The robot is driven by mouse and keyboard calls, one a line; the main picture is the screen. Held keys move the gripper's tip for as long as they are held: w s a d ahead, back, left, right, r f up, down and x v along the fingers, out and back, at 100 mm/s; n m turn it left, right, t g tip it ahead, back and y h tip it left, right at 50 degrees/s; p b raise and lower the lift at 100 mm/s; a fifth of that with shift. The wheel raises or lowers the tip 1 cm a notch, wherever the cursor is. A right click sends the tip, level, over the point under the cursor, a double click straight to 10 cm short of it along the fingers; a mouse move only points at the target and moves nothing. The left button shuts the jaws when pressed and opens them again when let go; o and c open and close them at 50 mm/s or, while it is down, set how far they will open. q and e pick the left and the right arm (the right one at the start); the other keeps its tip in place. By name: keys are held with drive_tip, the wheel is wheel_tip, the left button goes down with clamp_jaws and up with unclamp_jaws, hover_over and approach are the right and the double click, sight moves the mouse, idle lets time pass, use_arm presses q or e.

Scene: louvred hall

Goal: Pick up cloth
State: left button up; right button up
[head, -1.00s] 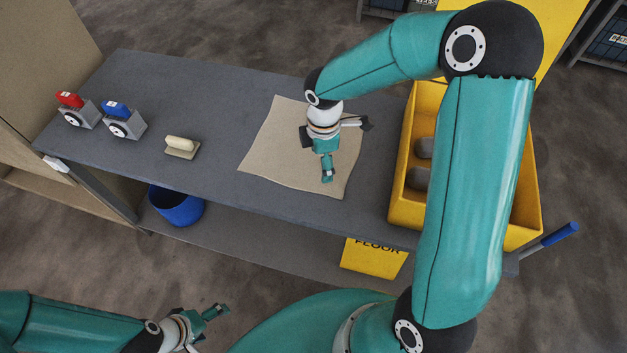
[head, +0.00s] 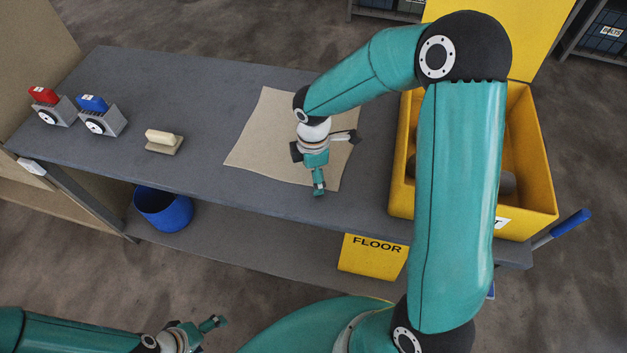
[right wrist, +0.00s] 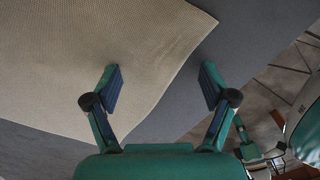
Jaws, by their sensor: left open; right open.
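The cloth (head: 262,140) is a flat beige sheet on the grey bench, slightly wavy at its edges. My right arm hides part of it in the head view. My right gripper (head: 318,188) points down at the cloth's front edge, close to its front right corner. In the right wrist view the cloth (right wrist: 90,55) fills the upper left, and its edge runs between the two open, empty fingers of my right gripper (right wrist: 160,88). My left gripper (head: 215,324) is open and empty, low at the bottom left of the head view, away from the bench.
The grey bench (head: 215,90) holds a red-topped device (head: 52,107), a blue-topped device (head: 102,116) and a cream-handled block (head: 164,141) at left. A yellow crate (head: 535,215) with grey items stands at right. Below are a blue bucket (head: 163,210) and a yellow FLOOR box (head: 372,258).

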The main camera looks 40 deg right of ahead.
drive_tip(key=shift+f, duration=0.15)
drive_tip(key=shift+f+b, duration=0.25)
drive_tip(key=shift+b, duration=0.15)
drive_tip(key=shift+c, duration=0.7)
drive_tip(key=shift+s+a, duration=0.1)
drive_tip(key=shift+s, duration=0.1)
drive_tip(key=c, duration=0.6)
